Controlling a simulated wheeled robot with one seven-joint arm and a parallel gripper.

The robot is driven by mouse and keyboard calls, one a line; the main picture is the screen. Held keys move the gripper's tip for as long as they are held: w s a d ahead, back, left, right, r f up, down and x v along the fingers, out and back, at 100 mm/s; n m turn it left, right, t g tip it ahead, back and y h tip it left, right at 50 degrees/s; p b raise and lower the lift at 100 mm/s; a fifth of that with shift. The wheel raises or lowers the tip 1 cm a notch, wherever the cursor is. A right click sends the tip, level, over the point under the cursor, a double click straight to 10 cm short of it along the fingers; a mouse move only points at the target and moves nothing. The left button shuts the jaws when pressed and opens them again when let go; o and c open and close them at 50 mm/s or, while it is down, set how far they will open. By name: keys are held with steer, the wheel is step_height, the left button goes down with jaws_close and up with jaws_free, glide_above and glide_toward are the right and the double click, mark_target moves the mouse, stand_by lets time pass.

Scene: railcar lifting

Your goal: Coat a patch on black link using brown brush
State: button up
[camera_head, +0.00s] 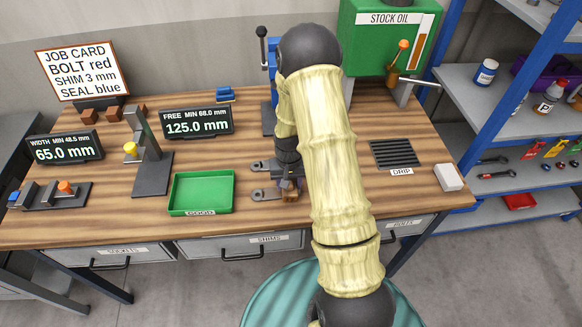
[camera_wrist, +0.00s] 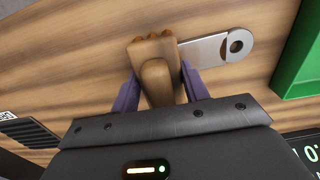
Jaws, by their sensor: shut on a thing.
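My gripper (camera_wrist: 157,88) is shut on the brown brush (camera_wrist: 157,78), with a purple finger on each side of its handle. The brush's wide brown end lies against or just over the inner end of a grey metal link (camera_wrist: 208,49) with a round hole. I cannot tell whether they touch. In the head view the gripper (camera_head: 290,186) is partly hidden behind my arm, near the table's front edge. Two links show left of it: a dark one farther back (camera_head: 262,166) and a greyer one in front (camera_head: 266,194). No coated patch is visible.
A green tray (camera_head: 173,209) marked GOOD stands left of the links. A DRIP grate (camera_head: 396,153) and a white block (camera_head: 448,178) are at right. The green STOCK OIL tank (camera_head: 388,50) stands behind.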

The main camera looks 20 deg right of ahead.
steer(key=shift+a+r+p, duration=0.1)
steer(key=shift+r+p, duration=2.15)
steer(key=shift+r, duration=1.65)
